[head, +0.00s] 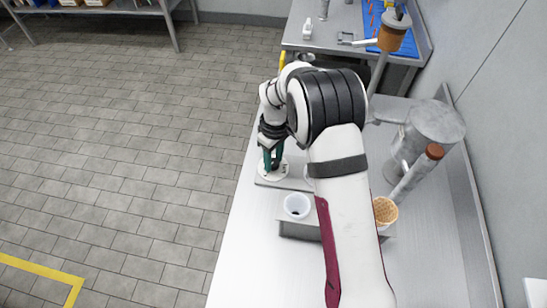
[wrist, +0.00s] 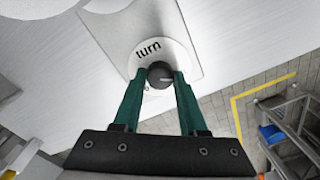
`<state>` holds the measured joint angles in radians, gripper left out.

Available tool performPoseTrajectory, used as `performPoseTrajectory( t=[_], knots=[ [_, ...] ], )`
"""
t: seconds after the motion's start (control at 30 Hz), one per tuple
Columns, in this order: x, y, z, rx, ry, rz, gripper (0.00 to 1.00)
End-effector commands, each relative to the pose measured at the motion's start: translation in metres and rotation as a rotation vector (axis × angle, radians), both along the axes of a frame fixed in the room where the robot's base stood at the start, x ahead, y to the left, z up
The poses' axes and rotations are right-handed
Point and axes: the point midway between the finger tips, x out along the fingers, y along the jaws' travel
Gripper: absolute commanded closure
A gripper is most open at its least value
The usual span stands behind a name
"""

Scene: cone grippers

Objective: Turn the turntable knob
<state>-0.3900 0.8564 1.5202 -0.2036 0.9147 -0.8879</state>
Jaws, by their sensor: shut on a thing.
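The turntable knob (wrist: 160,75) is a small dark round knob on a white disc marked "turn" (wrist: 150,50) in the wrist view. My gripper (wrist: 161,79) has two green fingers, one on each side of the knob, and is shut on it. In the head view my gripper (head: 272,160) points down at the white disc (head: 272,174), and the knob is hidden there by the fingers. The disc sits on a grey base plate (head: 293,180) near the left edge of the metal table. The turntable itself is not clearly seen.
A holder with a white cup (head: 297,206) and a waffle cone (head: 385,211) stands close in front, partly behind my arm. A grey metal machine (head: 430,135) with a brown-topped lever (head: 420,170) is at the right. The table front (head: 260,260) is clear.

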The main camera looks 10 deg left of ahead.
Motion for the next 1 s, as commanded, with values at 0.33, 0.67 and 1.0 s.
performPoseTrajectory(
  t=[0.33,0.67,1.0],
  knots=[
    [0.0,0.0,0.0,0.0,-0.001,-0.001,0.28],
    [0.001,0.0,0.01,0.001,-0.003,-0.001,0.28],
    [0.004,-0.001,0.109,0.003,-0.007,-0.002,0.28]
  ],
)
